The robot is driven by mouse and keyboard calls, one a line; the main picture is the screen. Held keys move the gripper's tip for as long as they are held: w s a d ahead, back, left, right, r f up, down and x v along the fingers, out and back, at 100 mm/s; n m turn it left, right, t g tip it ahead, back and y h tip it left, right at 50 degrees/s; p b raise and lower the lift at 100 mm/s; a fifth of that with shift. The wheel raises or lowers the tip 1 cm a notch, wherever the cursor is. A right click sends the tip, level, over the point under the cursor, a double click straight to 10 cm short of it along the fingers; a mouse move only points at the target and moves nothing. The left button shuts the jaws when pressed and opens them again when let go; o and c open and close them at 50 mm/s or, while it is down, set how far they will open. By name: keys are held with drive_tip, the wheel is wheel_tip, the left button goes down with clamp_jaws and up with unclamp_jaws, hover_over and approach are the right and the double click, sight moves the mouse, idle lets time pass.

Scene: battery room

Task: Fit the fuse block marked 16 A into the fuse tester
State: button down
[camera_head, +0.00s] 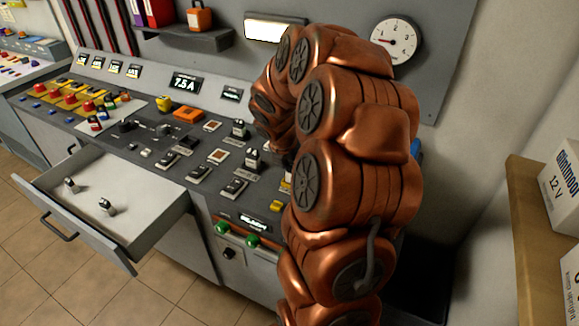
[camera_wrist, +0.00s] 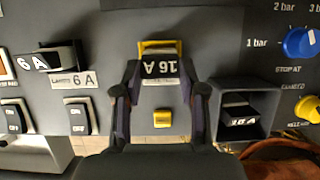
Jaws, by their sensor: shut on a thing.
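The fuse block marked 16 A (camera_wrist: 160,68) is dark with white lettering, which reads upside down in the wrist view. My gripper (camera_wrist: 160,92) is shut on it, with one finger at each side. A yellow frame or clip (camera_wrist: 160,46) shows just behind the block. I cannot tell whether the block sits in it or is held above it. No part is clearly marked as the fuse tester. In the head view my arm hides the gripper and the held block.
A block marked 6 A (camera_wrist: 50,58) is at left. A yellow button (camera_wrist: 162,118) lies between my fingers, and a blue knob (camera_wrist: 298,43) is far right. An open drawer (camera_head: 150,225) juts out at left.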

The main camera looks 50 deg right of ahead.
drive_tip(key=shift+f, duration=0.5)
drive_tip(key=c, duration=0.9)
unclamp_jaws()
drive_tip(key=shift+c, duration=0.2)
drive_tip(key=shift+p+v, duration=1.15)
drive_tip(key=shift+v, duration=0.65)
drive_tip(key=p+v, duration=0.5)
drive_tip(key=v, duration=0.2)
drive_tip(key=shift+a+r, duration=0.15)
drive_tip(key=shift+r, duration=0.05)
drive_tip(key=shift+w, duration=0.15)
